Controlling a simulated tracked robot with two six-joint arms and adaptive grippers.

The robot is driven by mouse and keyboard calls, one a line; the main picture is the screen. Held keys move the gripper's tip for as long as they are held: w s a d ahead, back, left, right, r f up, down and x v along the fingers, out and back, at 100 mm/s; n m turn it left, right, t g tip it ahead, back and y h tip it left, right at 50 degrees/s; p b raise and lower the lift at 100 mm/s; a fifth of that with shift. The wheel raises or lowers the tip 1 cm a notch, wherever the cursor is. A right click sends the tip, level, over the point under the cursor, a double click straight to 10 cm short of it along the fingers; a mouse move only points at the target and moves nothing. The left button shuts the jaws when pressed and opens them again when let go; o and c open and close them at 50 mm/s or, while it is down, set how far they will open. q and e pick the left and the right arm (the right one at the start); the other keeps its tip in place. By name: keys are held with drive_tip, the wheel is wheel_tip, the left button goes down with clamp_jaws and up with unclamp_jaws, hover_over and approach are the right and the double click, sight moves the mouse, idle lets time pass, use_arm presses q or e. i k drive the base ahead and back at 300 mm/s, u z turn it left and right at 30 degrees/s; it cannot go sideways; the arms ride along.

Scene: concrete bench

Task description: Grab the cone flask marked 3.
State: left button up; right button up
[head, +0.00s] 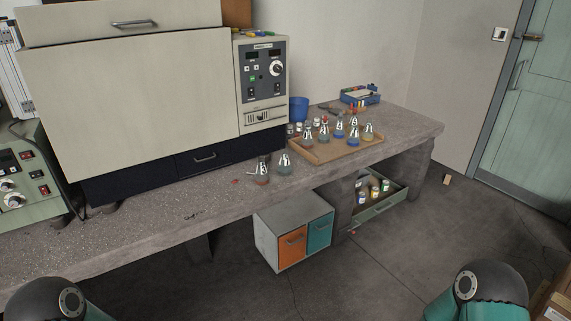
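Several cone flasks with coloured liquid stand in a shallow brown tray (318,160) on the bench. Among them are a blue-filled flask (340,130), another blue one (353,138) and a yellowish one (368,133). Two more cone flasks stand on the bare bench left of the tray: a reddish one (262,175) and a greyish-green one (284,167). Any number marks are too small to read, so I cannot tell which flask is marked 3. Neither gripper is in view; only parts of my arms show at the bottom corners.
The concrete bench (140,232) carries a large beige oven-like box (130,105) behind the loose flasks. A blue cup (299,108) and a blue box (360,97) stand behind the tray. The front left bench is mostly clear.

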sight(262, 177)
drive_tip(key=i, duration=0.6)
drive_tip(key=u, duration=0.5)
drive_tip(key=i, duration=1.4)
drive_tip(key=u, duration=0.35)
